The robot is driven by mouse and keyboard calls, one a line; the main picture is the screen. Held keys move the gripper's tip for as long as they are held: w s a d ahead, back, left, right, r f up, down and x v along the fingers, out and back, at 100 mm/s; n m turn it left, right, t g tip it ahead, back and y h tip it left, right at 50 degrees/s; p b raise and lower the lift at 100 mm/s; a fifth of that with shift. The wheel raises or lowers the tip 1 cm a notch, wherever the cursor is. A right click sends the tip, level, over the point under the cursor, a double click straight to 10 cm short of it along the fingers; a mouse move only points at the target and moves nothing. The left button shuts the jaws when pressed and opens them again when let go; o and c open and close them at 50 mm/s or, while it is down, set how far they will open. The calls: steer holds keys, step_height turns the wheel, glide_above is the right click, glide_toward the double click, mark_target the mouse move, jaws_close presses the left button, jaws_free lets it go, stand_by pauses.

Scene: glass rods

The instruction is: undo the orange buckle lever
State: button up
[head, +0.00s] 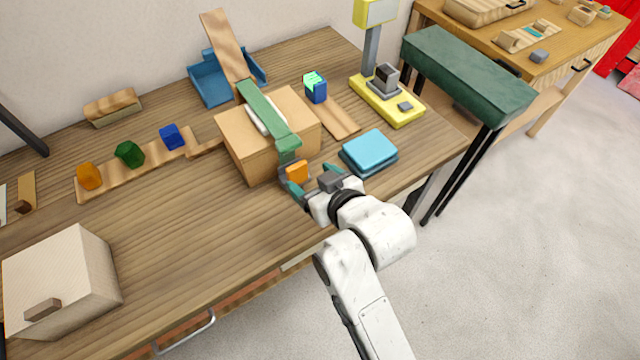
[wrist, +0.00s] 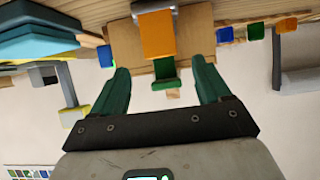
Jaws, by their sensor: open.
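The orange buckle lever (head: 297,172) is at the front of a brown cardboard box (head: 240,152), at the near end of a green strap (head: 265,112) that runs over the box top. In the wrist view the lever (wrist: 158,36) shows large, with a grey part above it and the strap (wrist: 166,76) below. My gripper (head: 308,178) is open, close in front of the lever. In the wrist view its two green fingers (wrist: 160,66) stand apart, one on each side of the lever's line, with visible gaps. I cannot tell how deep the lever sits between them.
Blue folded cloths or pads (head: 369,152) lie close right of my gripper. A yellow scale-like stand (head: 390,108) and a blue block (head: 317,92) are behind. Orange (head: 89,177), green (head: 129,154) and blue (head: 171,136) blocks line a board at left. The front-middle tabletop is clear.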

steer(key=shift+v, duration=1.45)
steer(key=s+d+f+m+g+h, duration=0.25)
steer(key=s+d+f, duration=0.25)
steer(key=d, duration=0.4)
steer(key=s+d+f+m+g+h, duration=0.1)
steer(key=s+d+f+h, duration=0.3)
steer(key=d, duration=0.5)
steer(key=s+d+f+m+g, duration=0.2)
steer(key=s+d, duration=0.3)
steer(key=s, duration=0.4)
steer(key=s+d+f+m+g, duration=0.2)
steer(key=s+d, duration=0.3)
steer(key=s, duration=0.4)
steer(key=shift+f+g+h, duration=0.3)
steer(key=shift+g+h, duration=0.05)
steer(key=shift+g, duration=0.5)
steer(key=shift+o, duration=0.2)
